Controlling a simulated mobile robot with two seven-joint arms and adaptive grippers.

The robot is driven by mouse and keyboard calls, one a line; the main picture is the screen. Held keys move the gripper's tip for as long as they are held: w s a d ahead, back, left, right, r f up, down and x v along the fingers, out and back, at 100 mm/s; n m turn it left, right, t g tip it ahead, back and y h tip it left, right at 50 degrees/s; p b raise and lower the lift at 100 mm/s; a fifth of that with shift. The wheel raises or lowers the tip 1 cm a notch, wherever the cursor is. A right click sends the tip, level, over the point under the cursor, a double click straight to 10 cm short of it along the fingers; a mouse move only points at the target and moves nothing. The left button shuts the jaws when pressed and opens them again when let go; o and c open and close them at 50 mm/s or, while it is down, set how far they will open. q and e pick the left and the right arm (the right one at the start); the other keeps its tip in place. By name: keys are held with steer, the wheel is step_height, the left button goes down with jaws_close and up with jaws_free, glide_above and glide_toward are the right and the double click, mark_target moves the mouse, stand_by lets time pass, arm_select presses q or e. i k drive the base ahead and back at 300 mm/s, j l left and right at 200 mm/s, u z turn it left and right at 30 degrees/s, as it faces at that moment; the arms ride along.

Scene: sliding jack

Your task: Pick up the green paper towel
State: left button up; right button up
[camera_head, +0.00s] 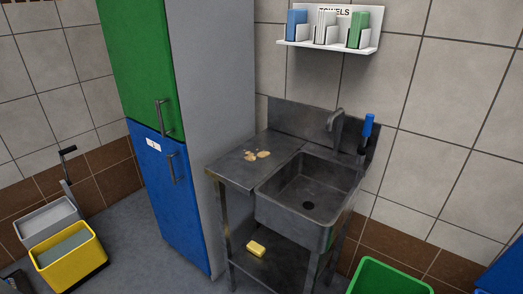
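The green paper towel (358,30) stands upright in the right slot of a white wall rack (312,46) marked "TOWELS". A white towel stack (325,27) is in the middle slot and a blue one (297,24) in the left slot. The rack hangs on the tiled wall above a metal sink. Neither of my grippers shows in the head view, so their state is hidden.
The metal sink table (230,174) has crumb-like spots (257,155) on top, a blue-handled tool (366,132) behind and a yellow sponge (256,248) on its shelf. A green-and-blue cabinet (169,190) stands left. A green bin (388,279) and yellow bucket (70,258) are on the floor.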

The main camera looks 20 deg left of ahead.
mark_target(360, 21)
steer(key=i+z, duration=0.15)
steer(key=z, duration=0.25)
steer(key=i+j+z, duration=0.15)
steer(key=z, duration=0.25)
steer(key=i+j+z, duration=0.15)
steer(key=z, duration=0.25)
